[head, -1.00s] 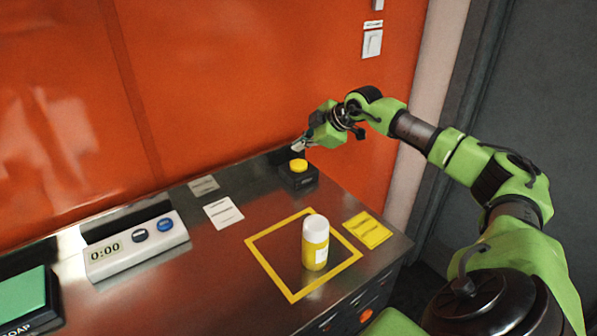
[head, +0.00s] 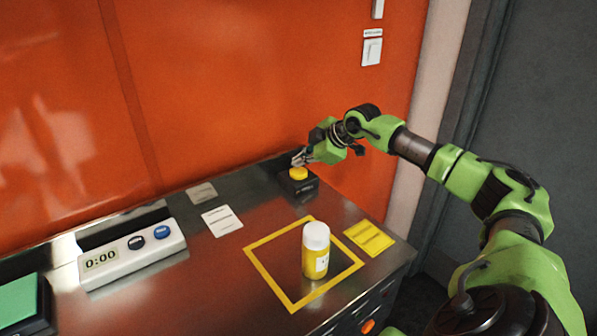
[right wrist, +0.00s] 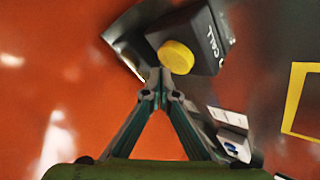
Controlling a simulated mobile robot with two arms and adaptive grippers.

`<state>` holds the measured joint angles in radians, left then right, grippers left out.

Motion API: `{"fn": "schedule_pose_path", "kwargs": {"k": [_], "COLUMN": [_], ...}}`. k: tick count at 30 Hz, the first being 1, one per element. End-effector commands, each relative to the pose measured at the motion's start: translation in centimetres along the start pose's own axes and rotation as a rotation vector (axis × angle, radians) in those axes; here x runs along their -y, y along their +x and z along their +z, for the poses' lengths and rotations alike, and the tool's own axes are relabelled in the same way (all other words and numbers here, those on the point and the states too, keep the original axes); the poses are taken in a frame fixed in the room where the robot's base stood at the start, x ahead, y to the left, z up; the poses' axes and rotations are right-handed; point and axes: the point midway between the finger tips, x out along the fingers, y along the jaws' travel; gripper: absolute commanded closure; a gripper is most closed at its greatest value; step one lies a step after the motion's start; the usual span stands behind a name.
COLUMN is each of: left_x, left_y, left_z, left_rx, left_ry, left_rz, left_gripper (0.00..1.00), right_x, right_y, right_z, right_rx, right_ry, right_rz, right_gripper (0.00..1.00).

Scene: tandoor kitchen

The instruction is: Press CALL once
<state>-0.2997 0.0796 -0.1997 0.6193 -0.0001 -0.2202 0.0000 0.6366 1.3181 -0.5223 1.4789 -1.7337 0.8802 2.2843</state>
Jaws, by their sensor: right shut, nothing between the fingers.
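The CALL button is a yellow round cap (head: 298,173) on a black box (head: 300,187) at the back of the steel counter, by the orange wall. In the right wrist view the yellow cap (right wrist: 176,57) shows just beyond my fingertips, and the black box (right wrist: 205,40) carries the word CALL. My right gripper (head: 298,158) is shut and empty, just above the cap in the head view. Its closed fingertips also show in the right wrist view (right wrist: 160,75). I cannot tell whether they touch the cap. My left gripper is not in view.
A yellow-labelled bottle with a white lid (head: 316,250) stands inside a yellow square outline (head: 262,270). A timer (head: 130,252) reading 0:00, paper cards (head: 222,220) and a yellow note (head: 369,237) lie on the counter. A wall switch (head: 372,51) is above right.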

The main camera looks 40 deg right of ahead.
Motion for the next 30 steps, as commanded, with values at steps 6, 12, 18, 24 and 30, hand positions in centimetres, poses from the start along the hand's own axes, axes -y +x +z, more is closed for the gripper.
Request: {"fn": "schedule_pose_path", "kwargs": {"k": [6,12,18,24,30], "left_x": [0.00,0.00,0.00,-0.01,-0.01], "left_y": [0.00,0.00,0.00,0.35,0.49], "left_z": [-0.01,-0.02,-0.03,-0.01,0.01], "left_rx": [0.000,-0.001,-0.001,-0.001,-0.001], "left_ry": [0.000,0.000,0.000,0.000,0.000], "left_rz": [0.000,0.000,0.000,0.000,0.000], "left_gripper": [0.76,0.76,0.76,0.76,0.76], "right_x": [0.01,0.00,0.01,0.30,0.44], "right_y": [0.01,0.00,0.01,0.39,0.59], "right_z": [-0.01,-0.01,0.00,0.28,0.43], "right_rx": [0.000,0.000,0.000,0.000,0.000], "right_ry": [0.000,0.000,0.000,0.000,0.000], "right_rz": [0.000,0.000,0.000,0.000,0.000], "right_gripper": [1.00,1.00,1.00,1.00,1.00]}}
